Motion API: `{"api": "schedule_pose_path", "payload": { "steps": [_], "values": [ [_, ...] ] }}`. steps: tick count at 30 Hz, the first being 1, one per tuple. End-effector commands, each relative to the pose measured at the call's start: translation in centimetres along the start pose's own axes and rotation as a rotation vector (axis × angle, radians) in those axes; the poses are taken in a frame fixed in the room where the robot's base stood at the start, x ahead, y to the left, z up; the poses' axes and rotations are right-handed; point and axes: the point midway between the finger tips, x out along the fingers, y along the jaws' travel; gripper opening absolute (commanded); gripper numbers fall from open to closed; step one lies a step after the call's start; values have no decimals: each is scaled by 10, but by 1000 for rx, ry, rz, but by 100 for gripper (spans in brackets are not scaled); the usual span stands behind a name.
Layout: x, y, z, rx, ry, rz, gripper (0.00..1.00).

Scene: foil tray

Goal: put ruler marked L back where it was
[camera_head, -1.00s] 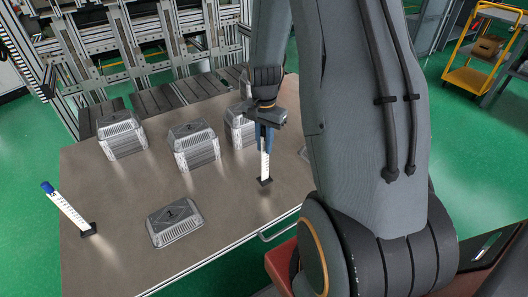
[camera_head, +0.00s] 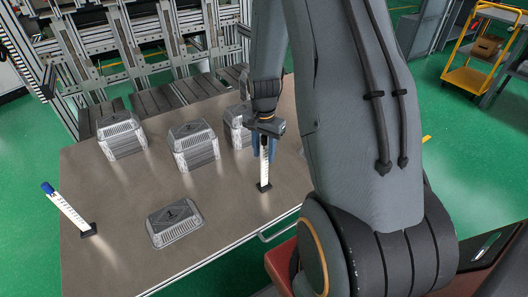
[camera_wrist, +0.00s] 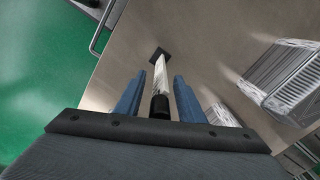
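A white ruler with a black top end (camera_head: 265,165) stands upright in a small black base on the table, near its front right. Its marking cannot be read. My gripper (camera_head: 264,152) is above and around its upper part. In the wrist view my gripper (camera_wrist: 159,97) is open, with one blue finger on each side of the ruler (camera_wrist: 161,75) and a gap on both sides. A second white ruler with a blue top end (camera_head: 70,212) stands in a black base at the table's left; its letter is also not readable.
A low foil tray with a dark mark (camera_head: 174,222) lies at the table's front middle. Foil tray stacks stand behind: left (camera_head: 122,137), middle (camera_head: 194,147) and right (camera_head: 238,127), close to my arm. Bare brown table (camera_head: 110,260) shows at front left.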

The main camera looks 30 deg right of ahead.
Motion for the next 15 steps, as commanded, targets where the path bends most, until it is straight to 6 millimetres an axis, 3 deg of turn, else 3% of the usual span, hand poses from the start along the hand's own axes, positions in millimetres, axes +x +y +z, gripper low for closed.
{"api": "schedule_pose_path", "payload": {
  "steps": [8, 15],
  "values": [
    [-16, -1, -1, 0, 2, -2, 35],
    [-61, -1, -1, 0, 4, -4, 35]
  ]
}}
